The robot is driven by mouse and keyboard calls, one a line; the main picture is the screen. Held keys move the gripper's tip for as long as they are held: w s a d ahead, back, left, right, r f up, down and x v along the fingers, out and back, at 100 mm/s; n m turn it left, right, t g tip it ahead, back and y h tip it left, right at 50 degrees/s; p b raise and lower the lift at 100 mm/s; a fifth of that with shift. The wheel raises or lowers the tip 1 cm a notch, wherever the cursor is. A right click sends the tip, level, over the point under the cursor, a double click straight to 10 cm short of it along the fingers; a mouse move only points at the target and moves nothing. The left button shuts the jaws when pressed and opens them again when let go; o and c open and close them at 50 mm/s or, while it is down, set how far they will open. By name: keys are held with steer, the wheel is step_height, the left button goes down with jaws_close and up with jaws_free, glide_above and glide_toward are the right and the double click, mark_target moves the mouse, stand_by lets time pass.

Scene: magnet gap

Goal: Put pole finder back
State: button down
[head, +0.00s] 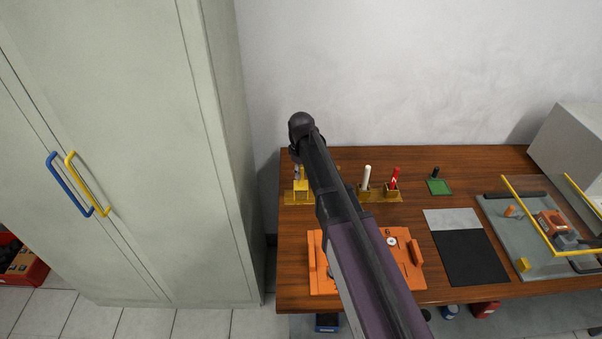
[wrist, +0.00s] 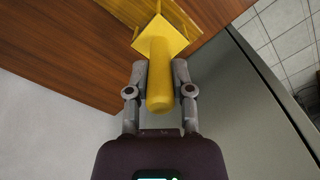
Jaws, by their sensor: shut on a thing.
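My gripper (wrist: 158,72) is shut on a yellow rod (wrist: 160,85), with one grey finger on each side of it. No label shows on the rod, so I cannot confirm that it is the pole finder. Its far end meets a yellow square holder (wrist: 150,41); I cannot tell how deep it sits. In the head view my gripper (head: 298,171) is over the yellow holder (head: 301,187) at the left end of the table. A white rod (head: 366,177) and a red marked rod (head: 394,179) stand upright in yellow holders to the right.
My arm hides the middle of the table (head: 480,165). An orange board (head: 319,283) lies in front. A green pad (head: 439,187), a black and grey mat (head: 467,258) and a tray with yellow rails (head: 497,224) are to the right. A tall cabinet (head: 140,170) stands left.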

steer(key=shift+f, duration=0.2)
steer(key=c, duration=0.5)
jaws_free()
steer(key=shift+r, duration=0.1)
steer(key=shift+r, duration=0.15)
step_height(320, 180, up, 12)
steer(key=p, duration=1.2)
